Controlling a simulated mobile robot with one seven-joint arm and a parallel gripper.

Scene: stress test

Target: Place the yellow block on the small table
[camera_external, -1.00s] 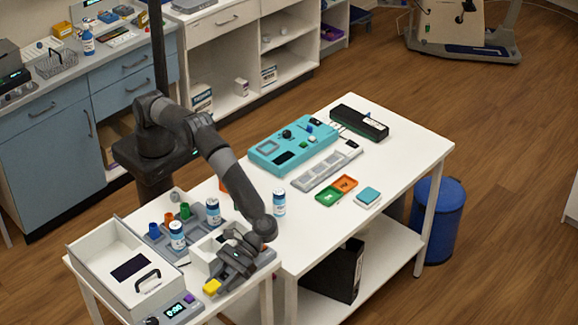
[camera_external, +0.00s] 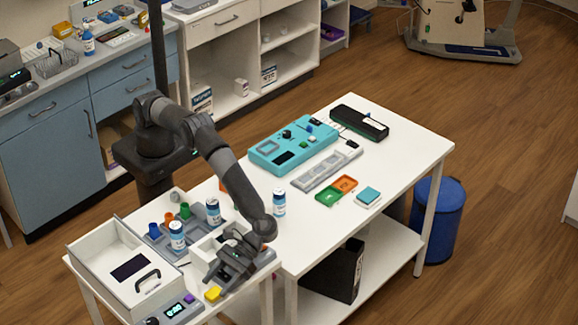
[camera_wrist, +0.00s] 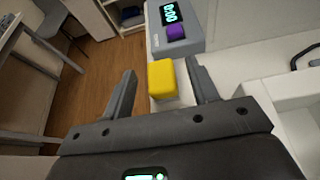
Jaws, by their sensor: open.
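The yellow block (camera_external: 213,294) sits near the front edge of the small table (camera_external: 97,286), beside the grey timer (camera_external: 183,310). In the wrist view the yellow block (camera_wrist: 162,79) lies between and a little beyond the fingertips of my gripper (camera_wrist: 160,82), with gaps on both sides. My gripper (camera_external: 215,282) is open and empty, low over the table's front right corner in the external view. The timer (camera_wrist: 176,28) with its lit display and purple button stands just past the block in the wrist view.
A white open drawer box (camera_external: 110,262) stands left on the small table. Behind my gripper are blue-labelled bottles (camera_external: 177,236) and coloured cups in a grey rack. The larger white table (camera_external: 300,235) adjoins at right. Floor lies beyond the table edge.

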